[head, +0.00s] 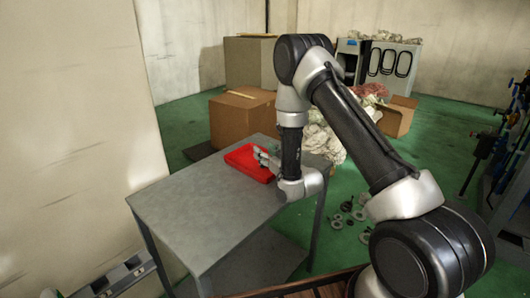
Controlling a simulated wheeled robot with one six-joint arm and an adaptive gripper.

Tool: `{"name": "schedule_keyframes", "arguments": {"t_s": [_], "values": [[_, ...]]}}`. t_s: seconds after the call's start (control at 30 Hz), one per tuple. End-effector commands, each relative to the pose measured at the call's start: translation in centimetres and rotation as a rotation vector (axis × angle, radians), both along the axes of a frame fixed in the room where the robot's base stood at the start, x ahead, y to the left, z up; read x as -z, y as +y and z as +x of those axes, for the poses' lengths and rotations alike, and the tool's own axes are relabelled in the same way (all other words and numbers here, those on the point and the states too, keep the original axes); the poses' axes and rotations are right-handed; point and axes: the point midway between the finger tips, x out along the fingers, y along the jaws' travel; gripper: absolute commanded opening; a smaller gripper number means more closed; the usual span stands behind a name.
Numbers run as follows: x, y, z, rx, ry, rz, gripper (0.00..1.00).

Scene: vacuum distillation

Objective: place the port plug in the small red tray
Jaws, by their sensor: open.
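The small red tray (238,157) lies on the far part of the grey metal table, in the head view. My gripper (260,156) is at the tray's right part, with its fingers over the tray from the right. The jaws are open, though the fingers are small in the picture. Whether they touch the tray I cannot tell. I cannot make out the port plug; it may be hidden by the gripper or too small to see.
The near part of the table (190,222) is bare. A cardboard box (238,118) stands on the green floor behind it. Several grey ring-shaped parts (345,206) lie on the floor to the right. A pale wall (70,120) rises at the left.

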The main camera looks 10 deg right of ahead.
Motion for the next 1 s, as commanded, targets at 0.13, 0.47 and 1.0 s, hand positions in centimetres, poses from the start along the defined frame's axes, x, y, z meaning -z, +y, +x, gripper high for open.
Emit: {"name": "schedule_keyframes", "arguments": {"t_s": [0.13, 0.47, 1.0], "values": [[0.1, -1.4, -3.3, 0.003, 0.003, 0.000, 0.48], [-0.2, -3.7, -9.4, 0.004, -0.003, 0.000, 0.48], [-4.6, -5.1, -7.7, 0.029, 0.104, -0.095, 0.48]]}}
